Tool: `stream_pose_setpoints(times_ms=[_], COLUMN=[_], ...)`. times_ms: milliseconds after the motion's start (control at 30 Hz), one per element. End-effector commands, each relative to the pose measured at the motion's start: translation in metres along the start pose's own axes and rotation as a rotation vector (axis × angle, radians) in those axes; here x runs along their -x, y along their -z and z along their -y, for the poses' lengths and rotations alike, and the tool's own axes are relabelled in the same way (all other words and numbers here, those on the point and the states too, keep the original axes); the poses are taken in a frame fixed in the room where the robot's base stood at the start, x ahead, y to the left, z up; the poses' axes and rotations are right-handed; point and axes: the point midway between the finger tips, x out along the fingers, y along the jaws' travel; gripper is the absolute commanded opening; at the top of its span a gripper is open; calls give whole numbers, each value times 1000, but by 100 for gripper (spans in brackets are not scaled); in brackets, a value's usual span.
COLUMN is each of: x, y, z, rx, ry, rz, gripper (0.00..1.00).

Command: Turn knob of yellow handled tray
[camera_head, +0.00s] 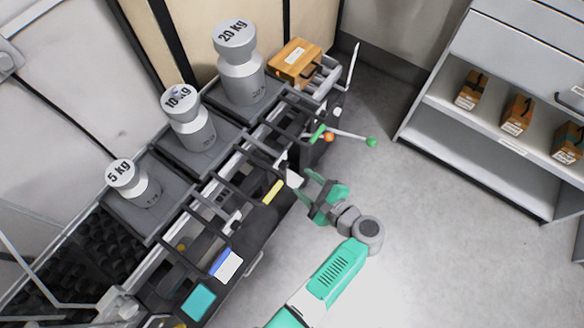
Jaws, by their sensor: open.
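The yellow handle (273,191) is on the front edge of the weighing tables, in front of the 10 kg and 20 kg weights. The dark frame of its tray is partly hidden among other bars. A small pale part (294,178) sits just right of the yellow handle; I cannot tell if it is the knob. My gripper (306,184) is open and empty, its fingers pointing left at the table edge, just right of the yellow handle and close to the pale part. I cannot tell whether it touches anything.
On the tables stand a 5 kg weight (133,184), a 10 kg weight (188,120), a 20 kg weight (239,65) and a cardboard box (294,61). A lever with a green ball (371,141) juts out above my gripper. A shelf with boxes (500,150) stands right; floor between is clear.

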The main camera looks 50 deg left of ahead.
Motion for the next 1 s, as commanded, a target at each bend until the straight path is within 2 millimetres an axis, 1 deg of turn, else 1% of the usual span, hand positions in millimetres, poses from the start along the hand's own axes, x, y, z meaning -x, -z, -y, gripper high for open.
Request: stream_pose_setpoints(times_ms=[200,300,400,500,733,767,900,967,1000], x=[-40,-57,-69,-75,-76,-76,-76,-75,-75], y=[2,2,1,0,0,0,0,0,0], z=[-2,-2,0,0,1,1,1,1,1], rx=[5,4,5,5,5,5,5,5,5], ry=[-3,-2,-1,-2,-1,-1,-1,-1,-1], rz=[1,0,-2,-2,-3,-3,-3,-3,-3], gripper=[47,47,47,47,47,46,18,6,3])
